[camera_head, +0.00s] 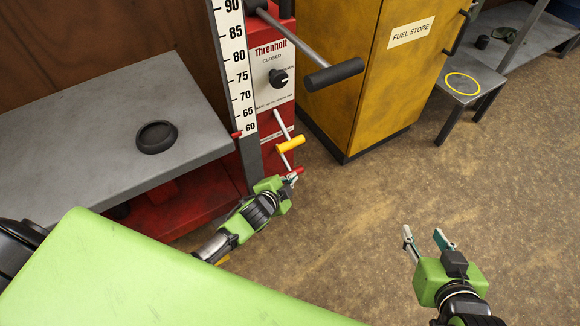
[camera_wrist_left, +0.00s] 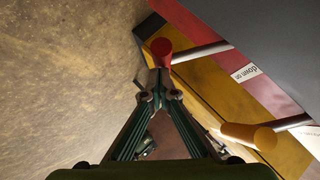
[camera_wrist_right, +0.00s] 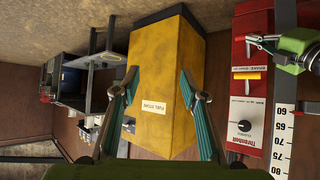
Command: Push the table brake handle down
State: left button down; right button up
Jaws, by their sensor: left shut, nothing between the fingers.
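The brake handle is a bar with a red grip (camera_head: 298,171), low on the front of the red lift cabinet. In the left wrist view the red grip (camera_wrist_left: 161,46) stands right at my fingertips, and a label reading "down on" shows beside its bar. My left gripper (camera_head: 290,180) is shut and empty, its tips at the red grip; I cannot tell whether they touch. A second bar with a yellow grip (camera_head: 291,144) sits above it. My right gripper (camera_head: 425,238) is open and empty over the floor, away from the cabinet.
The grey lift table (camera_head: 90,130) with a black ring (camera_head: 157,137) stands left. A crank with a black grip (camera_head: 334,74) juts out above the handles. A yellow fuel cabinet (camera_head: 365,65) stands behind. The brown floor (camera_head: 340,210) is clear to the right.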

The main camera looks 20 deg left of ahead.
pick_arm(q)
jog(key=shift+w+a+f, duration=0.1)
jog(key=shift+a+f, duration=0.1)
jog(key=shift+f, duration=0.45)
pick_arm(e)
jog(key=w+r+t, duration=0.1)
jog(key=w+a+r+t, duration=0.1)
jog(key=r, duration=0.1)
jog(key=shift+y, duration=0.3)
